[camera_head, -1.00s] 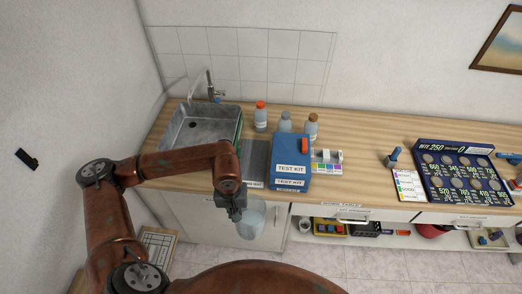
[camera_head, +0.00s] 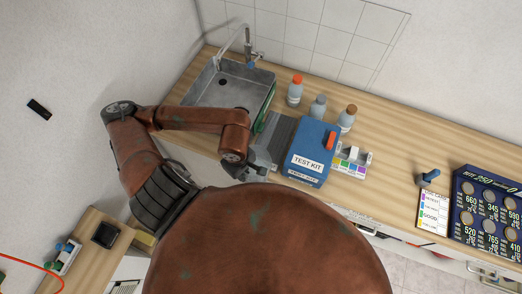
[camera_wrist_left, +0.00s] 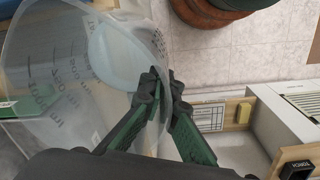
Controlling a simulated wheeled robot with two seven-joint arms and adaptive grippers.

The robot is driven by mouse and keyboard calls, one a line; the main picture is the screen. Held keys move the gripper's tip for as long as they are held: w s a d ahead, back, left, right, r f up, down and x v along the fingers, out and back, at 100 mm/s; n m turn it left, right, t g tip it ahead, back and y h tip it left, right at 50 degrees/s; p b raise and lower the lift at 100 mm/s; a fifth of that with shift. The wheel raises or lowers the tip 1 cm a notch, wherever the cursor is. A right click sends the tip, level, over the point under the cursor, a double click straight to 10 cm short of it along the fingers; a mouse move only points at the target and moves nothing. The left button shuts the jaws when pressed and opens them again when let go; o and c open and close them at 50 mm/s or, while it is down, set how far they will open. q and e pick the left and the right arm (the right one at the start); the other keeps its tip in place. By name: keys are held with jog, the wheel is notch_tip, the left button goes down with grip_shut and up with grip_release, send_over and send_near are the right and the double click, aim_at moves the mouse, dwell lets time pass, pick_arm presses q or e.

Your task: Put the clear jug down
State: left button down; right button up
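The clear jug (camera_wrist_left: 60,90) fills the left of the left wrist view, with dark volume marks on its see-through wall. My left gripper (camera_wrist_left: 162,96) is closed on the jug's wall near its edge, one finger on each side. In the head view my left gripper (camera_head: 257,168) is at the counter's front edge, left of the blue test kit (camera_head: 312,148). The jug cannot be made out there; my own body covers the area below the gripper. My right gripper is not in view.
On the wooden counter (camera_head: 400,139) are a metal sink (camera_head: 206,94), a grey mat (camera_head: 283,134) and bottles (camera_head: 318,106) behind the test kit. A coin-covered blue board (camera_head: 490,215) lies at right. A small side table (camera_head: 95,268) stands at lower left.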

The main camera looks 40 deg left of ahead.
pick_arm(q)
jog(key=w+f, duration=0.1)
jog(key=w, duration=0.1)
jog(key=w+a+f+p, duration=0.1)
jog(key=w, duration=0.2)
jog(key=w+a+f, duration=0.1)
jog(key=w+f, duration=0.1)
jog(key=w, duration=0.1)
jog(key=shift+w+f+p, duration=0.1)
jog(key=shift+w+p, duration=0.05)
jog(key=shift+p, duration=0.15)
jog(key=w+f, duration=0.1)
jog(key=w+f+p, duration=0.1)
jog(key=w, duration=0.1)
jog(key=shift+w+a+f, duration=0.3)
jog(key=shift+a+f, duration=0.05)
jog(key=shift+a, duration=0.05)
jog(key=shift+s, duration=0.1)
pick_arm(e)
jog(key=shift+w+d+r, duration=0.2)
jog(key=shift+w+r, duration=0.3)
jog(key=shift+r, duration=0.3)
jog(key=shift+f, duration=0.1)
